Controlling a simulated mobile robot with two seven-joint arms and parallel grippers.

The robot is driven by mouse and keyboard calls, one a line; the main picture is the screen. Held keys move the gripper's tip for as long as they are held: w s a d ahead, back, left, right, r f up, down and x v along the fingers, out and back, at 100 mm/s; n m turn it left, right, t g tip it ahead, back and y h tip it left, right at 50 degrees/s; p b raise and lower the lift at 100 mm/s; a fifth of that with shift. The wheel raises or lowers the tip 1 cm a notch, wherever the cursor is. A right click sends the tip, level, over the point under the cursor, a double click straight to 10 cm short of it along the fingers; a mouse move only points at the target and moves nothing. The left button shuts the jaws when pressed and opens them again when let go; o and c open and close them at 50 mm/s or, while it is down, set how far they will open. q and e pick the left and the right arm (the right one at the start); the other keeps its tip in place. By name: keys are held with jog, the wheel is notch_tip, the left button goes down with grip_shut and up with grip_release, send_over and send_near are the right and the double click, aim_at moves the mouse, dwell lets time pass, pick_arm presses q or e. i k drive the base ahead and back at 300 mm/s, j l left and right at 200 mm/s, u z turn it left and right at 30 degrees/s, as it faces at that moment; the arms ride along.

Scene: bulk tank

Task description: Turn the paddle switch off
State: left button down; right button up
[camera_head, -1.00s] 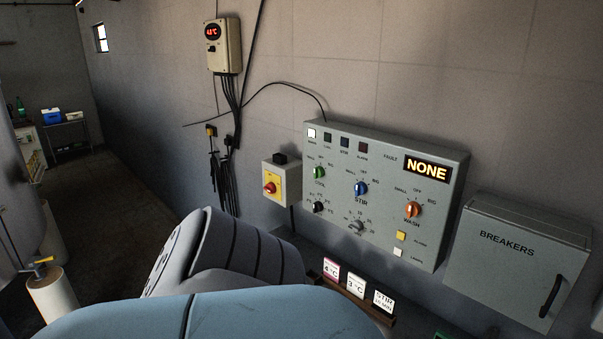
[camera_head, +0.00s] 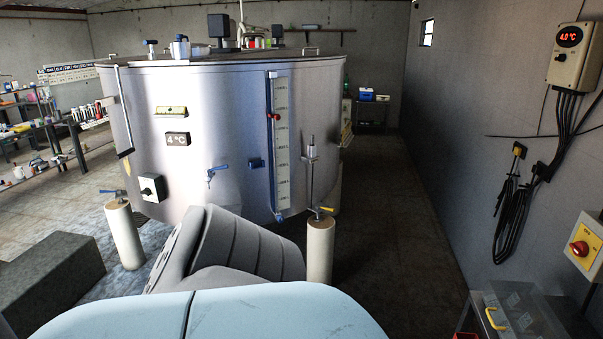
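A white switch box with a black rotary knob (camera_head: 152,187) is mounted low on the left front of the steel tank (camera_head: 220,120). I cannot read its label, its position, or tell whether it is the paddle switch. A yellow and grey switch box with a red knob (camera_head: 579,248) is on the right wall, cut by the picture edge. Neither of my grippers is in view; only grey and pale blue parts of my own body show at the bottom centre.
Pale leg posts (camera_head: 319,252) stand under the tank. A dark grey block (camera_head: 52,282) lies at the lower left. Shelves (camera_head: 42,135) stand at the far left. A grey case (camera_head: 515,312) is at the lower right. The floor aisle (camera_head: 400,210) right of the tank is clear.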

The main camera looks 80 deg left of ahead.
aim_at(147, 192)
jog(key=u, duration=3.55)
jog(key=i+j, duration=0.3)
jog(key=i+j+z, duration=0.15)
jog(key=i+j, duration=0.5)
jog(key=j, duration=0.2)
jog(key=i+j+z, duration=0.15)
jog(key=i+j, duration=0.4)
jog(key=j, duration=0.3)
jog(key=i+j+z, duration=0.15)
jog(key=i+j, duration=0.4)
jog(key=j, duration=0.35)
jog(key=i+j+z, duration=0.15)
jog(key=j, duration=0.3)
jog(key=i+j, duration=0.25)
jog(key=i, duration=0.2)
jog(key=i+j+z, duration=0.1)
jog(key=i, duration=0.4)
jog(key=j, duration=0.1)
